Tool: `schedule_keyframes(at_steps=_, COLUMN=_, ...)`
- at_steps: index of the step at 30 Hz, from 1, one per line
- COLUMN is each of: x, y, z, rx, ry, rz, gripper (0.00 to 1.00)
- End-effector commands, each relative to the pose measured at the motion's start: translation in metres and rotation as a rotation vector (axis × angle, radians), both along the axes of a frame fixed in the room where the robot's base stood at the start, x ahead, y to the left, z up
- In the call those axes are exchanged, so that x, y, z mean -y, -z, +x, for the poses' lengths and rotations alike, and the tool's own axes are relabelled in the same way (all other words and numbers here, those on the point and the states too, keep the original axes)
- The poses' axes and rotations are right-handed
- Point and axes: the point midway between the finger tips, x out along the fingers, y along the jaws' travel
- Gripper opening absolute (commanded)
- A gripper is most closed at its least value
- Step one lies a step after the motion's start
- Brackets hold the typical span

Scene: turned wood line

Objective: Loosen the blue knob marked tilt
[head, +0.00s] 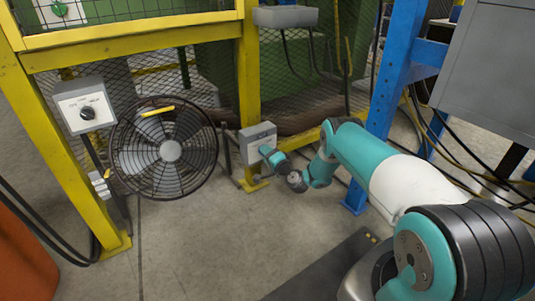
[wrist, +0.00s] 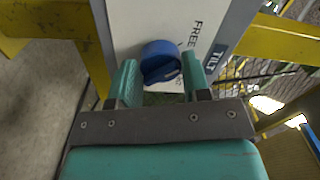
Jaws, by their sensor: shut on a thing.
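The blue knob (wrist: 158,52) is round with a raised grip bar. It sits on a light panel whose dark label (wrist: 215,55) reads TILT, with FREE printed beside it. My gripper (wrist: 161,68) has its two teal fingers on either side of the knob and is shut on it. In the head view my gripper (head: 268,152) is at the front of a small grey box (head: 257,135) low on the yellow post. The knob is hidden there. The knob's exact angle is hard to read.
A black round fan (head: 170,150) stands left of the grey box. A dial box (head: 86,106) hangs on the left yellow post. A blue post (head: 392,85) and loose cables are at the right. The grey floor (head: 210,240) in front is clear.

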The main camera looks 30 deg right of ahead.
Motion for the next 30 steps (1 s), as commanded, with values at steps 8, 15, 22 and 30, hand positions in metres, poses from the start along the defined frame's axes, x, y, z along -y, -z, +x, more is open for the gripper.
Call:
schedule_keyframes(at_steps=8, x=0.001, y=0.0012, z=-0.0009, rx=0.0, ry=0.003, rz=-0.055, gripper=0.2)
schedule_keyframes(at_steps=15, x=0.0011, y=0.0015, z=-0.0009, rx=0.0, ry=0.003, rz=-0.06, gripper=0.2)
schedule_keyframes(at_steps=22, x=0.0011, y=0.0015, z=-0.0009, rx=0.0, ry=0.003, rz=-0.06, gripper=0.57)
schedule_keyframes(at_steps=30, x=0.0, y=0.0006, z=-0.0001, rx=0.001, ry=0.0, rz=-0.059, gripper=0.69)
